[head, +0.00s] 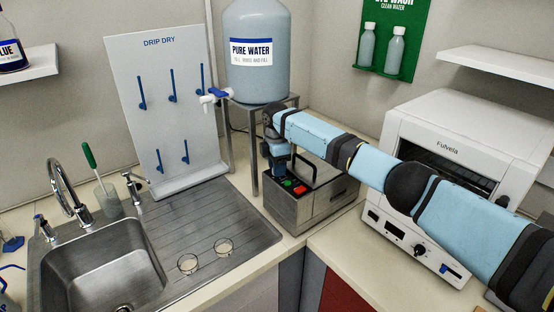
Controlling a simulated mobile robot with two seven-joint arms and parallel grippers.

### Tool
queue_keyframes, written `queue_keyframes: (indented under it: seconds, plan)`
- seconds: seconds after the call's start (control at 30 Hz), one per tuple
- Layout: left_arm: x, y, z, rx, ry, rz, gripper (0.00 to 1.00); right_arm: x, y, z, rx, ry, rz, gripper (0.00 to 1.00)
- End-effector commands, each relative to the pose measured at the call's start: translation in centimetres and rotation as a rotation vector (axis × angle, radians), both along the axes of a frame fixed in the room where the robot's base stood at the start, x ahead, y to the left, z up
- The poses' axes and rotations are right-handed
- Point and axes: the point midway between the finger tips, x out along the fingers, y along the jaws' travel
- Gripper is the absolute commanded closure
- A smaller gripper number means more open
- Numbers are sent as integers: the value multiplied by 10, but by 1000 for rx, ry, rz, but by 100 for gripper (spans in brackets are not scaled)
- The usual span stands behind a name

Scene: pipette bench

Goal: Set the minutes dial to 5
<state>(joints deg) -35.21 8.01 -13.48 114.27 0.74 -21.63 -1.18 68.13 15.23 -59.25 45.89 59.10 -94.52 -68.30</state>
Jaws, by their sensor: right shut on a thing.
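A metal box (303,212) with a top handle (300,166) stands on the counter between the sink and the white oven. Its sloped panel has a green button (287,183) and a red button (301,190). My right gripper (279,172) points down at the left end of this panel, shut. The thing between its fingers is hidden by the gripper; from its place on the panel it appears to be the minutes dial. The dial's mark and numbers cannot be read. My left gripper is not in view.
The white oven (430,112) with a front knob (418,250) stands at right, under my right arm. A water tank (256,85) on a metal stand is behind the box. The steel sink (200,210) with two glass dishes, and a drip rack (150,110), are at left.

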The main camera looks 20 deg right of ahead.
Motion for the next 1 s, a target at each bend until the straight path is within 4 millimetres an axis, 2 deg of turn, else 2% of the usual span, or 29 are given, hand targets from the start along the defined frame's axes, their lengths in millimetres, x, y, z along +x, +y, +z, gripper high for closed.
queue_keyframes:
  seconds: [0.03,0.3,0.93,0.97,1.0]
  plan:
    - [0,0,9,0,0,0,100,-1,1,3,2,4,-31,90]
    - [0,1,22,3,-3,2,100,-1,0,1,1,3,-172,90]
    - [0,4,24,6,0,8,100,0,0,-1,0,1,-231,90]
    - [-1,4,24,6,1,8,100,0,0,-1,0,1,-231,61]
    - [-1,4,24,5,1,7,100,0,0,-1,0,1,-231,52]
